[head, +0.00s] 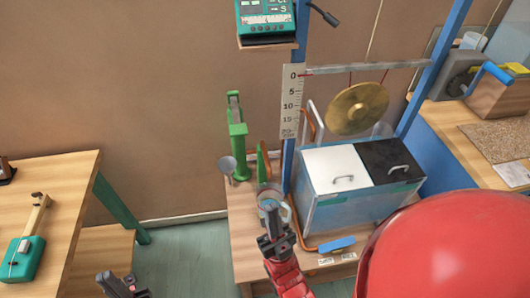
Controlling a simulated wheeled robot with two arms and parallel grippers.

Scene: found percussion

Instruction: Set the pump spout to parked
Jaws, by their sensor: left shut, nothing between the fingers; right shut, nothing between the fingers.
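The green pump (239,150) stands upright at the left of a low wooden stand. A second green upright piece (261,163) is beside it, near a grey metal cup (269,193). I cannot tell for sure which part is the spout or how it is set. A copper-coloured pipe (296,225) runs down the stand towards a blue handle (336,245). My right gripper (270,212) is shut and empty, in front of the cup and partly covering it; touching is unclear. My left gripper (118,278) is shut and empty at the bottom left, away from the pump.
A clear tank (358,213) with white and black lids stands right of the pump. A gong (356,108) hangs above it, beside a scale (291,100) and blue posts. Wooden tables flank the stand. A large red rounded shape hides the lower right.

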